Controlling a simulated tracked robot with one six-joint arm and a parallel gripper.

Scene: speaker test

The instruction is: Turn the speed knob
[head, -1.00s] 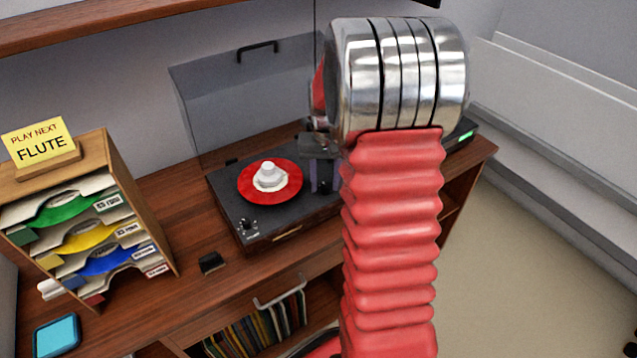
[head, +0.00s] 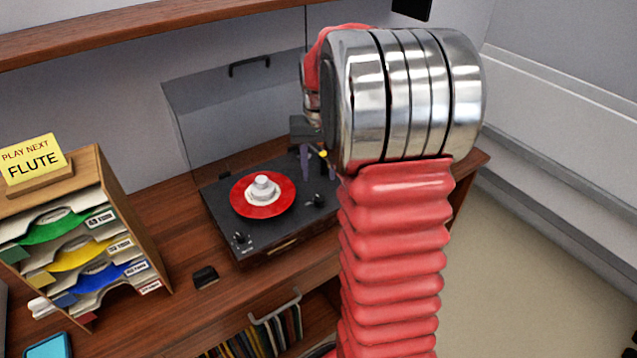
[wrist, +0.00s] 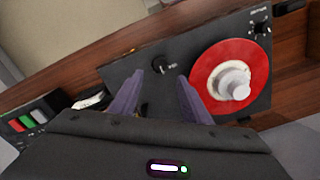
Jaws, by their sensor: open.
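The dark turntable (head: 228,213) stands on the wooden cabinet with a red record (head: 246,205) on it and a white stepped piece at the record's centre. One black knob (head: 316,200) is on its right side; in the wrist view this knob (wrist: 160,64) lies just beyond my fingertips. Another black knob (head: 241,238) is at the front left corner, and it shows at the upper right of the wrist view (wrist: 260,28). The knob labels are too small to read. My gripper (head: 319,176) is open and empty, its purple fingers (wrist: 160,80) apart above the deck's right part.
A raised clear lid (head: 220,105) stands behind the turntable. A wooden sleeve rack (head: 135,215) with a yellow "PLAY NEXT FLUTE" card (head: 33,160) is at the left. A small black block (head: 205,277) lies in front. A device with coloured buttons (wrist: 35,118) is at the wrist view's left.

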